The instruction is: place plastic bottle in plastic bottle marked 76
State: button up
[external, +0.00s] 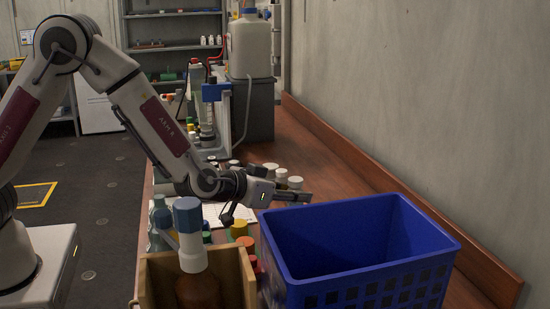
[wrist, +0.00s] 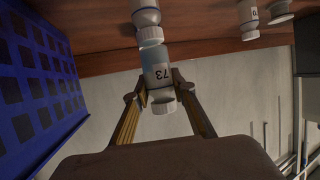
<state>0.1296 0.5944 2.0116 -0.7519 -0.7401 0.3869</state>
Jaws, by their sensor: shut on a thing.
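My gripper (external: 300,197) reaches over the wooden bench at the back left corner of the blue crate. In the wrist view my gripper (wrist: 164,93) is shut on a small white-capped plastic bottle (wrist: 157,76), whose label seems to read 73. That view is upside down, with the cap at the bottom, so the bottle looks upright. Another white bottle (wrist: 146,16) is in line with it; I cannot tell whether they touch. A further white bottle (wrist: 248,14) stands apart, its number unclear. I cannot make out a label reading 76. The held bottle is not clear in the external view.
The blue crate (external: 442,256) stands close in front of my gripper; its wall also shows in the wrist view (wrist: 48,75). A wooden box (external: 233,275) holds a brown bottle (external: 200,290). Several white-capped bottles (external: 270,170) stand behind. The bench is clear toward the wall.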

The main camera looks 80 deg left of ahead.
jog(key=shift+f, duration=0.3)
jog(key=o, duration=1.1)
jog(key=shift+r, duration=0.15)
jog(key=shift+v, duration=6.05)
